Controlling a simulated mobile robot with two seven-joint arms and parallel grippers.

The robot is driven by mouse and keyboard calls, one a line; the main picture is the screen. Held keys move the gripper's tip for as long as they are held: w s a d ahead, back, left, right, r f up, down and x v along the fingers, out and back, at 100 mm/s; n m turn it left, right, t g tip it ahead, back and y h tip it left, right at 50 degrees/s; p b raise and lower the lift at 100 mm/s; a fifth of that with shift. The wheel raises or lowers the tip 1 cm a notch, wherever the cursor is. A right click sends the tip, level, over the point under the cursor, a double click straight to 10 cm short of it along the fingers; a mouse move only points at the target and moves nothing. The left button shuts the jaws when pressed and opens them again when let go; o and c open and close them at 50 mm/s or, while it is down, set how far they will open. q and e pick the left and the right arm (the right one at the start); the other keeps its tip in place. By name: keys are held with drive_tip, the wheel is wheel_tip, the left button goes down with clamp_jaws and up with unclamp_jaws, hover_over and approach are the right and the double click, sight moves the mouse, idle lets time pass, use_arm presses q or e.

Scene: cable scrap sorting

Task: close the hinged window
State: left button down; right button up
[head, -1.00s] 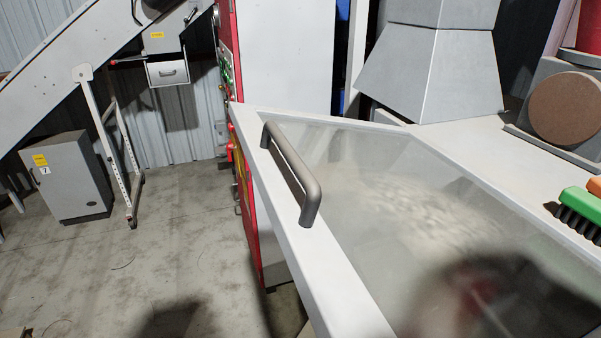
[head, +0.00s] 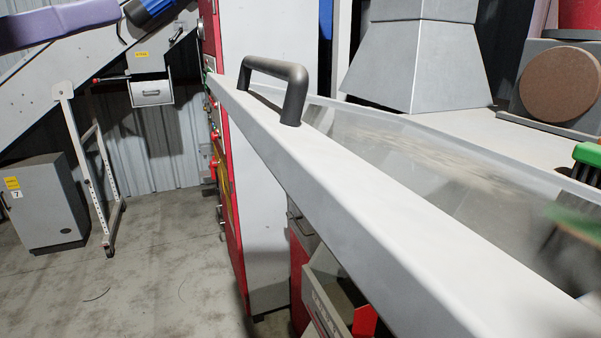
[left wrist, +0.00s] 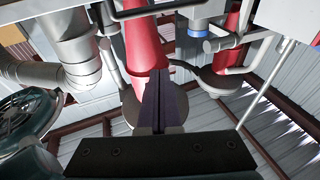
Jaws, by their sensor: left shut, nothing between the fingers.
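The hinged window (head: 365,225) slants across the head view, its pale frame close to me and its long edge towards me. Its clear pane (head: 420,165) shows foreshortened behind that edge. A dark grey bar handle (head: 292,85) stands up from the frame near its far left end. I cannot tell how far the window stands open. My left gripper (left wrist: 163,75) shows in the left wrist view, its dark fingers together with nothing between them. It points towards pipes and red parts; neither window nor handle is clear there. I cannot make out either gripper in the head view.
A grey hood (head: 420,65), a round brown disc (head: 562,83) and a green brush (head: 587,155) are beyond the window. A red and white cabinet (head: 265,200) stands behind its left end. A grey box (head: 47,205) and a white stand (head: 90,150) are left; open floor lies between.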

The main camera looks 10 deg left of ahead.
use_arm(q)
drive_tip(key=d+m+g+h+p, duration=0.1)
drive_tip(key=d+p, duration=0.1)
drive_tip(key=d, duration=0.1)
drive_tip(key=w+d+f+m+g+h+p, duration=0.1)
drive_tip(key=d+g, duration=0.1)
drive_tip(key=d, duration=0.2)
drive_tip(key=w+d+f+m+g+h+p, duration=0.1)
drive_tip(key=d+g+p, duration=0.1)
drive_tip(key=d, duration=0.2)
drive_tip(key=shift+w+d+f+p, duration=0.1)
drive_tip(key=shift+w+d+p, duration=0.1)
drive_tip(key=shift+p, duration=0.1)
drive_tip(key=f, duration=0.2)
drive_tip(key=a+f, duration=0.1)
drive_tip(key=f, duration=0.1)
drive_tip(key=shift+s, duration=0.4)
use_arm(e)
wheel_tip(320, 180, up, 4)
drive_tip(key=shift+r, duration=0.1)
